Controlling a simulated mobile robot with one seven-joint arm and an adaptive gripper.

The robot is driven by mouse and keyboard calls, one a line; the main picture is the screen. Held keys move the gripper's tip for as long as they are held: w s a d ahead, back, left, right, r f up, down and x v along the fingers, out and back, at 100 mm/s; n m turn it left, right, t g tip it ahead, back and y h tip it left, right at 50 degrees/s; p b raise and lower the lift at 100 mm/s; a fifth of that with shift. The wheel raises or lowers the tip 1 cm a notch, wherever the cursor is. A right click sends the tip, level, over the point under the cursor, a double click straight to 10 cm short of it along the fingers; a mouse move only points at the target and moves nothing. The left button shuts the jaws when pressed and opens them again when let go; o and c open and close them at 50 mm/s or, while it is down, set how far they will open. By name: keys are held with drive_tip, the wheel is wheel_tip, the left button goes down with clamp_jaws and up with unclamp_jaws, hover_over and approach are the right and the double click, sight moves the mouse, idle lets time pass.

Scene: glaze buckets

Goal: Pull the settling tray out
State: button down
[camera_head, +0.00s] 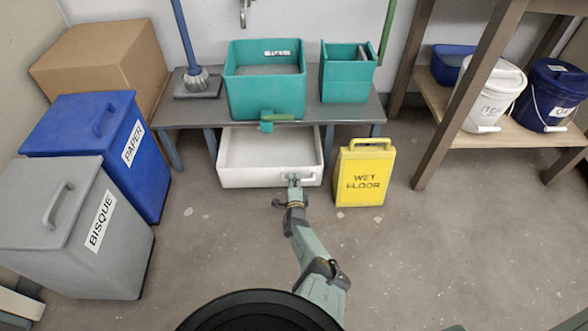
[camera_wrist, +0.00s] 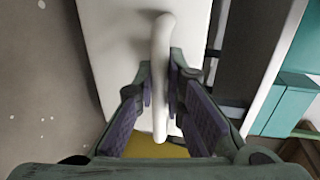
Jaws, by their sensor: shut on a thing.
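The settling tray (camera_head: 230,178) is a white open box on the floor under the grey bench, with its front part showing beyond the bench's front edge. A white bar handle runs across its front wall. My gripper (camera_head: 294,180) is at the right part of that front wall, on the handle. In the wrist view the handle (camera_wrist: 161,40) passes between the two fingers of my gripper (camera_wrist: 160,88), which are closed on it. The tray's white front (camera_wrist: 110,40) lies behind the handle. The tray's rear is hidden under the bench.
A yellow wet floor sign (camera_head: 364,175) stands close to the tray's right. A teal tank (camera_head: 265,95) with a tap and a smaller teal box (camera_head: 345,80) stand on the bench (camera_head: 200,113). Blue (camera_head: 110,140) and grey bins (camera_head: 85,220) stand at left. Floor before the tray is clear.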

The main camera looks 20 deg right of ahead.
drive_tip(key=shift+f+p+v, duration=0.25)
drive_tip(key=shift+p+v, duration=0.55)
drive_tip(key=shift+v, duration=0.4)
drive_tip(key=shift+f+p+v, duration=0.25)
drive_tip(key=shift+p+v, duration=0.55)
drive_tip(key=shift+v, duration=0.45)
drive_tip(key=shift+s, duration=0.1)
drive_tip(key=c, duration=1.9)
unclamp_jaws()
